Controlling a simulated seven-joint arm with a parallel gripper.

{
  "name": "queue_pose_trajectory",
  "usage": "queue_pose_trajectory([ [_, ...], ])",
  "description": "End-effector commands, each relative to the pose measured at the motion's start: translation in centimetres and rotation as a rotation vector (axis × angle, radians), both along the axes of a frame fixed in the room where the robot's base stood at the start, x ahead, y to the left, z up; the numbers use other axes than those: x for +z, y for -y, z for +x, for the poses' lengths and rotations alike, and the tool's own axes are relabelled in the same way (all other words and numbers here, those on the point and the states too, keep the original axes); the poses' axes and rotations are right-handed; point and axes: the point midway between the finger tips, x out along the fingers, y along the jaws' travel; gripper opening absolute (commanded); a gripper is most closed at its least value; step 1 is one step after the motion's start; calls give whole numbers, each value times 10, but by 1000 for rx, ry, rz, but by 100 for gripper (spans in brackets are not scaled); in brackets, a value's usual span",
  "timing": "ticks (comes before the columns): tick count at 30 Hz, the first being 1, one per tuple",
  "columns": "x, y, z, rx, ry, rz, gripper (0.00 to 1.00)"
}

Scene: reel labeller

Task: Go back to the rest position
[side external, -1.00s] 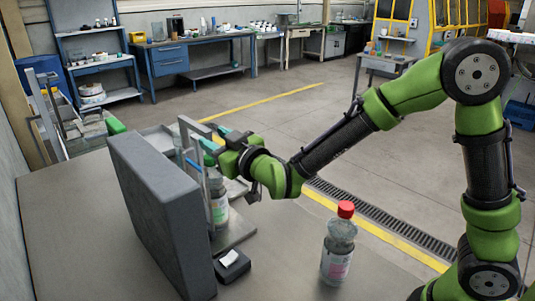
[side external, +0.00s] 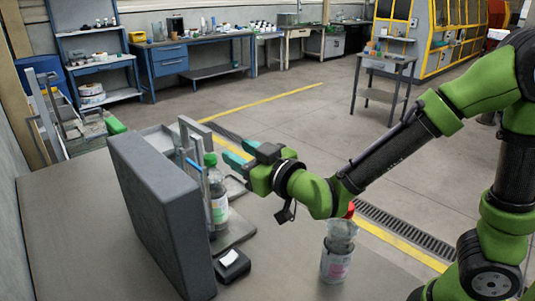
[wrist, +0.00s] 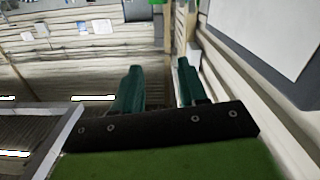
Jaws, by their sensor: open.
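My gripper (side external: 236,160) is open and empty, with teal fingers, just right of the labeller's metal frame in the side view. In the wrist view its two fingers (wrist: 158,90) stand apart with nothing between them. A green-capped bottle (side external: 216,200) stands upright at the labeller, beside the large dark grey panel (side external: 165,215); the gripper is apart from it. A clear bottle with a red cap and pink-marked label (side external: 336,262) stands on the table at the front, partly hidden behind my arm.
A small black box with a white label (side external: 232,262) lies on the table (side external: 285,265) by the panel's front. The labeller's metal frame (side external: 190,140) rises close to the gripper. The table between the two bottles is clear.

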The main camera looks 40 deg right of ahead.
Motion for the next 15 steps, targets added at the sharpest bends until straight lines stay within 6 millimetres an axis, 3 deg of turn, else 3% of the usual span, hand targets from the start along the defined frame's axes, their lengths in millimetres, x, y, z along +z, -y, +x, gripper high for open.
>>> queue_pose_trajectory([
  [8, 14, 29, -23, 81, -234, 240, 42],
  [15, 9, 60, -79, 78, -519, 395, 42],
])
